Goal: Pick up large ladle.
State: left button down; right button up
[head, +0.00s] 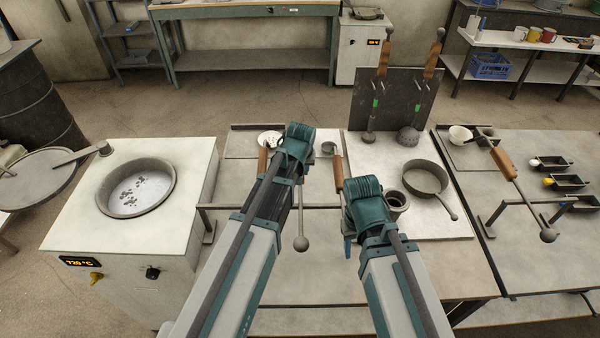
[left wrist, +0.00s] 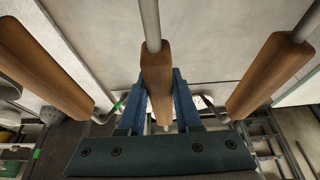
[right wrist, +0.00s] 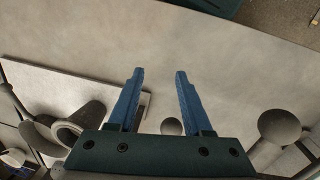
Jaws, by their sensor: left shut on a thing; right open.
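In the left wrist view, three ladles with wooden handles lie side by side. My left gripper (left wrist: 158,105) is shut on the middle wooden handle (left wrist: 157,70), whose metal rod runs away at the top. In the head view, a round ladle bowl (head: 301,243) shows below that gripper. The neighbouring handles, left (head: 262,160) and right (head: 338,172), are free. My right gripper (right wrist: 158,78) is open and empty above the bench. The head view hides the left fingertips, and I cannot tell which of the three ladles is the large one.
A pan (head: 424,180) and a small cup (head: 396,202) stand to the right of my right gripper. A furnace with a round pot (head: 137,215) is at the left. Another ladle (head: 505,165) lies at the right.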

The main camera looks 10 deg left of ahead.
pick_arm(q)
jog(key=shift+r, duration=0.15)
notch_tip(320, 180, up, 10)
jog(key=p, duration=1)
jog(key=shift+w+f, duration=0.1)
jog(key=shift+f, duration=0.15)
